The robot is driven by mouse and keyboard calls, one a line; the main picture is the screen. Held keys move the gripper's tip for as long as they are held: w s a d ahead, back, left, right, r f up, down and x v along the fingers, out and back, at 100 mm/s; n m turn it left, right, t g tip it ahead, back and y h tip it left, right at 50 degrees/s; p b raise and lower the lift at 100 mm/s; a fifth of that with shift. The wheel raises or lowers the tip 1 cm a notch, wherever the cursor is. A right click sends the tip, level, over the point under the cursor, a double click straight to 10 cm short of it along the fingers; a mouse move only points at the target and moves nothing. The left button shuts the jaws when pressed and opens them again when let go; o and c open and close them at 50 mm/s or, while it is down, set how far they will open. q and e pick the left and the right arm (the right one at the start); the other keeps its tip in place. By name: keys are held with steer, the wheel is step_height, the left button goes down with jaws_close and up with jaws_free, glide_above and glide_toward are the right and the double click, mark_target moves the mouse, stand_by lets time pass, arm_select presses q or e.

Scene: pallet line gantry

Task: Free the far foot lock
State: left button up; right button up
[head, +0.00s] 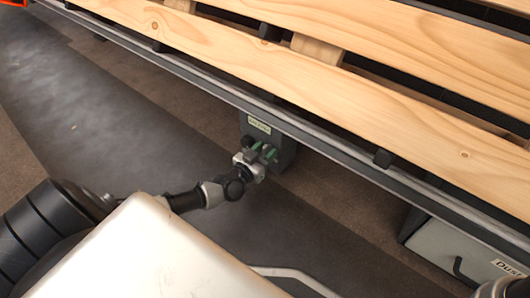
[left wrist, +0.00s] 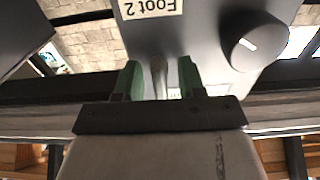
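The foot lock is a grey box (head: 285,153) under the pallet's edge rail in the head view. In the left wrist view the grey housing (left wrist: 195,40) carries an upside-down label reading "Foot 2". A round knob (left wrist: 257,41) with a pale mark sits on its right side there. A short grey lever (left wrist: 158,75) stands out from the housing. My left gripper (head: 264,154) is at the front of the box. Its green fingers (left wrist: 161,80) are open on either side of the lever, with gaps visible on both sides. My right gripper's fingers are not visible.
Wooden slats (head: 300,70) lie above a long dark metal rail (head: 340,157) that runs diagonally over the box. A grey bin (head: 450,255) with a label starting "Dust" and a dark handle stands at the lower right. The floor left of the box is clear.

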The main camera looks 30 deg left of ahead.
arm_select(q)
jaws_close()
